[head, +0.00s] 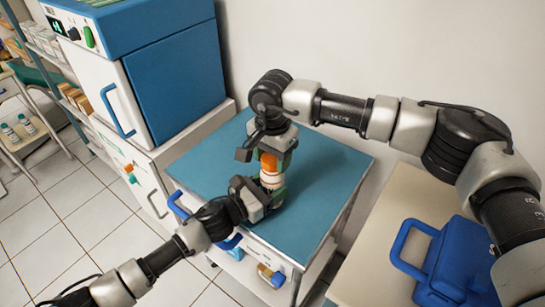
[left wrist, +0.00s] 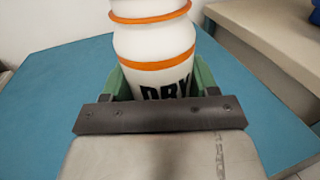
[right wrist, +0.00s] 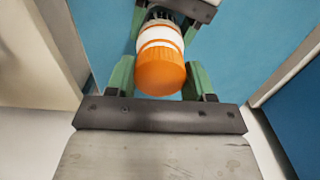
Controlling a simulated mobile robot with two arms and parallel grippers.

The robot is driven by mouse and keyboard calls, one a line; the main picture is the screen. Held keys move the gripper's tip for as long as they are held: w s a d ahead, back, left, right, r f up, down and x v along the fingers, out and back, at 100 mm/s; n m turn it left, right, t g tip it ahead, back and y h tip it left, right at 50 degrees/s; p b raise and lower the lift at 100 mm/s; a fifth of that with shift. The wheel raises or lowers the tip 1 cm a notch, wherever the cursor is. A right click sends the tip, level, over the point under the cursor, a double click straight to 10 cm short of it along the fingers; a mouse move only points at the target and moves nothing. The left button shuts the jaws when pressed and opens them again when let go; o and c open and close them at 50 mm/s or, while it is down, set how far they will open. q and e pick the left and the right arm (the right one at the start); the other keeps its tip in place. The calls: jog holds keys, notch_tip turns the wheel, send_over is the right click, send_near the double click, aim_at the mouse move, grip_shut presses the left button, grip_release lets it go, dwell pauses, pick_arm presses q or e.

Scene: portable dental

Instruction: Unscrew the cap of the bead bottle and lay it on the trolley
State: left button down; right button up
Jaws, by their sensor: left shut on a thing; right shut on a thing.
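The white bead bottle (head: 271,179) with orange bands stands upright on the blue top of the trolley (head: 320,180). Dark lettering shows low on the bottle in the left wrist view (left wrist: 153,45). My left gripper (head: 266,195) is shut around its lower body from the side. The orange cap (head: 268,161) is at the bottle's top; it also shows between green fingers in the right wrist view (right wrist: 160,72). My right gripper (head: 269,150) is shut on the cap from above. I see no clear gap between cap and bottle, and cannot tell whether the thread still holds.
A blue and white cabinet (head: 175,75) stands left of the trolley, with a blue handle. A beige table (head: 385,235) with a blue case (head: 455,265) stands at the right. The trolley top is bare around the bottle. A wall is behind.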

aim_at(272, 158)
jog(key=shift+r, duration=0.9)
jog(key=shift+r, duration=2)
pick_arm(q)
jog(key=shift+c, duration=1)
grip_release()
